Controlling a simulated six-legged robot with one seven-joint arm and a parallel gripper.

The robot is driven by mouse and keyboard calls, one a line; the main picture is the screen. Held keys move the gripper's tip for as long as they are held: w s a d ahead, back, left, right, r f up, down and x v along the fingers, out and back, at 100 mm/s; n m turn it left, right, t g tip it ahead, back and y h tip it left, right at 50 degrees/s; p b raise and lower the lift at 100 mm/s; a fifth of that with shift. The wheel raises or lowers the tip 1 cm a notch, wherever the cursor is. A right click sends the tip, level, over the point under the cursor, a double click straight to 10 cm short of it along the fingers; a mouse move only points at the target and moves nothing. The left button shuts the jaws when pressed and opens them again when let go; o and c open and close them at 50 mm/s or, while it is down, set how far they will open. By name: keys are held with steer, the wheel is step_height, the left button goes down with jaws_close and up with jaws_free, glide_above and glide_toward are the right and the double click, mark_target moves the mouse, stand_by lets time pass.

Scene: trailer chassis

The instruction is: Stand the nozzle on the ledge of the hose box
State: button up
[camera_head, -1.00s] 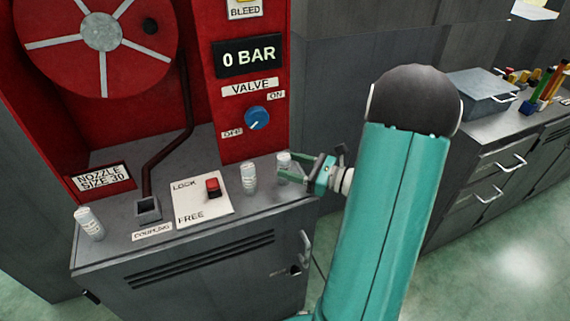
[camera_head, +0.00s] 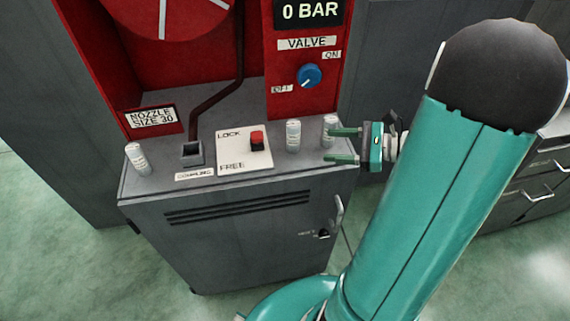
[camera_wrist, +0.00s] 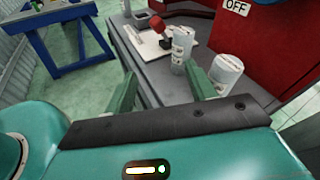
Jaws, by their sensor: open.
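Three white cylindrical nozzles stand on the grey ledge (camera_head: 235,185) of the red hose box. One is at the left end (camera_head: 137,158), slightly tilted in the picture; one stands right of the lock panel (camera_head: 293,137); one is at the right end (camera_head: 328,125). Their label text is unreadable. My gripper (camera_head: 343,146) is open and empty at the right end of the ledge, with one fingertip close to the right-end nozzle. In the wrist view, that nozzle (camera_wrist: 227,72) is outside the right finger, and the middle nozzle (camera_wrist: 181,45) is beyond that fingertip. Contact cannot be told.
A sign reads "NOZZLE SIZE 30" (camera_head: 152,116). The coupling socket (camera_head: 192,153) and a lock/free panel (camera_head: 231,161) with a red switch (camera_head: 257,140) occupy the ledge. A blue valve knob (camera_head: 309,76) is behind; the display reads 0 BAR. A blue table (camera_wrist: 65,40) stands left in the wrist view.

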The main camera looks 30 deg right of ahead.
steer(key=s+a+r+n+g+h, duration=0.2)
steer(key=s+a+n+g+h, duration=0.15)
steer(key=a+n, duration=0.4)
steer(key=s+a+r+n+g+h, duration=0.1)
steer(key=s+a+n+g+h, duration=0.1)
steer(key=a+n+g, duration=0.5)
steer(key=s+a+r+n+t+h, duration=0.2)
steer(key=a+r+n+t+h, duration=0.2)
steer(key=n, duration=0.5)
step_height(320, 180, up, 3)
steer(key=shift+a+f+t+h, duration=0.2)
steer(key=shift+a+t+h, duration=0.05)
steer(key=shift+t+h, duration=0.75)
steer(key=shift+s+n, duration=0.15)
steer(key=shift+n, duration=0.1)
